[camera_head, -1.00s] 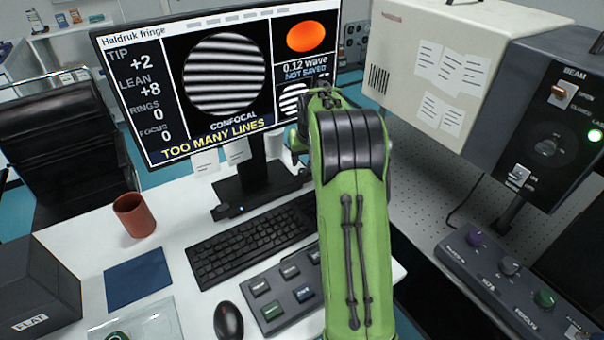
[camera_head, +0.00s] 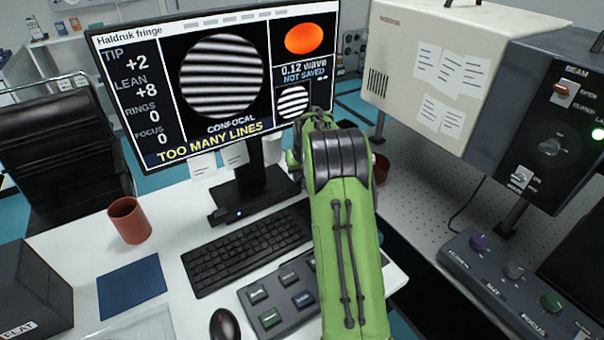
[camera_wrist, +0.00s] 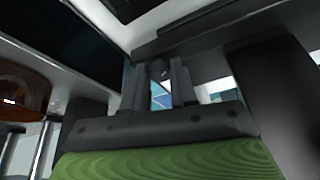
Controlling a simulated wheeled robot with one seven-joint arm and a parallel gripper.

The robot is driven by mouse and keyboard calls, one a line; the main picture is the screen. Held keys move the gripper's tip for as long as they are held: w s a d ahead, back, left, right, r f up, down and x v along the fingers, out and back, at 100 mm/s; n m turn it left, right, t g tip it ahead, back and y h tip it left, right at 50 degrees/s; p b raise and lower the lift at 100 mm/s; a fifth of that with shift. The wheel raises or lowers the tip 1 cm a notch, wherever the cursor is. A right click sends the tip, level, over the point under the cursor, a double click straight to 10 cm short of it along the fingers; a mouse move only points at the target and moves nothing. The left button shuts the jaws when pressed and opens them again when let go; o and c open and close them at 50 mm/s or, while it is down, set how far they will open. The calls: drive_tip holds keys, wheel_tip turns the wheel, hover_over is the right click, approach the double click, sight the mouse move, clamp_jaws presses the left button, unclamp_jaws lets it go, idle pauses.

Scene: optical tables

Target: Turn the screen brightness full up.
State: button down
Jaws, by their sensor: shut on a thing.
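The screen (camera_head: 222,90) stands on a dark stand at the back of the white desk. It is lit, showing fringe stripes and the words TOO MANY LINES. My green arm reaches toward its lower right edge and hides my gripper in the head view. In the wrist view my gripper (camera_wrist: 160,84) has its two dark fingers close together, with a small dark piece (camera_wrist: 158,68) between the tips. It looks like a small knob, but I cannot tell for sure. A dark panel edge lies just above it.
A keyboard (camera_head: 245,248), a button pad (camera_head: 282,295), a mouse (camera_head: 225,325) and a red cup (camera_head: 129,220) are on the desk. A dark bar with a blue light (camera_head: 238,212) lies before the stand. A beam cabinet (camera_head: 548,130) is at right.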

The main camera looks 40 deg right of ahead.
drive_tip(key=shift+a, duration=0.1)
drive_tip(key=m+h+p, duration=0.1)
drive_tip(key=m, duration=0.2)
drive_tip(key=shift+w+a+p, duration=0.1)
drive_tip(key=shift+p, duration=0.25)
drive_tip(key=shift+w+m+g+h+p, duration=0.1)
drive_tip(key=shift+m+g+h+p, duration=0.45)
drive_tip(key=shift+m, duration=0.85)
drive_tip(key=c, duration=0.9)
unclamp_jaws()
drive_tip(key=p+v, duration=0.4)
drive_tip(key=v, duration=1.1)
drive_tip(key=shift+a+r, duration=0.1)
drive_tip(key=shift+r, duration=0.25)
drive_tip(key=shift+r, duration=0.1)
